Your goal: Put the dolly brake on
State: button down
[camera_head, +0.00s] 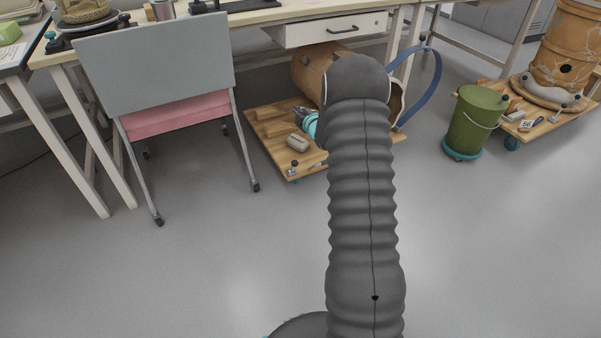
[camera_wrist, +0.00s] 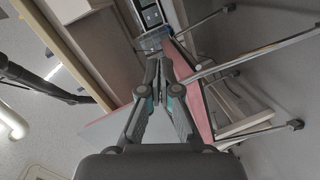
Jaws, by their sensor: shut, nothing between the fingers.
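A low wooden dolly (camera_head: 265,143) stands under the table with a large brown clay vessel (camera_head: 312,72) lying on it. A small metal fitting with a dark knob (camera_head: 293,170), possibly the brake, sits at its front left corner; its setting is too small to tell. A second wooden dolly (camera_head: 572,118) stands at the right with small fittings on its front edge. My gripper (camera_head: 308,121) shows teal and dark beside my arm, above the first dolly in the picture. In the wrist view my gripper (camera_wrist: 158,62) is shut and empty. My arm hides part of the first dolly.
A grey chair with a pink seat (camera_head: 175,117) stands left of the first dolly. A green bucket (camera_head: 468,125) stands between the dollies. A blue strap (camera_head: 430,85) loops beside the vessel. A grey lump (camera_head: 297,142) lies on the first dolly. The front floor is clear.

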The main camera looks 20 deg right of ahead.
notch_tip(320, 180, down, 11)
jog(key=d+n+t+y, duration=0.2)
jog(key=d+n, duration=0.1)
jog(key=s+f+n+t+y, duration=0.1)
jog(key=s+f+n+t, duration=0.1)
jog(key=s+f, duration=0.5)
jog(key=s+f+n+t+y, duration=0.2)
jog(key=s+f, duration=0.5)
jog(key=f, duration=0.7)
jog(key=shift+s+f+b, duration=0.2)
jog(key=shift+f+b, duration=0.2)
jog(key=shift+b, duration=0.05)
jog(key=shift+a, duration=0.1)
jog(key=x, duration=1.4)
jog(key=shift+r, duration=0.1)
jog(key=shift+a, duration=0.1)
